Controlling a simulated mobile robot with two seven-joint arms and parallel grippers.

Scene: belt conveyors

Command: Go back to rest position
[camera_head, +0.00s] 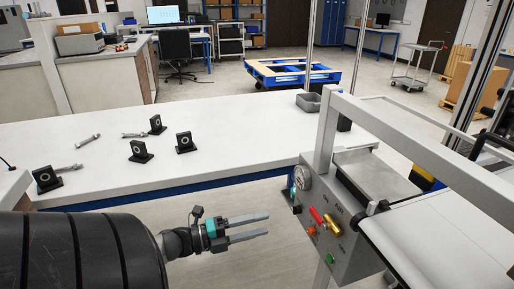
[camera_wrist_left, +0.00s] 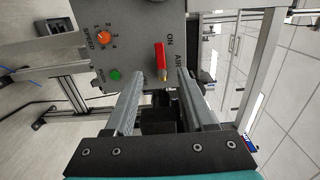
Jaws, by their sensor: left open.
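My left gripper (camera_head: 268,226) is in front of the white table, left of the conveyor's control box. Its two fingers point right, parted, with nothing between them. In the left wrist view my left gripper (camera_wrist_left: 158,85) shows both fingers apart, facing the control box (camera_wrist_left: 145,40) with its red lever (camera_wrist_left: 160,60), orange knob (camera_wrist_left: 103,39) and green button (camera_wrist_left: 115,75). The control box (camera_head: 340,245) also shows in the head view. My right gripper is in neither view.
The white table (camera_head: 230,145) holds several black bearing blocks (camera_head: 184,142) and metal bolts (camera_head: 88,140). A grey bin (camera_head: 308,102) sits at its right end. The conveyor belt (camera_head: 440,240) and its frame stand close on the right. Floor lies open below the gripper.

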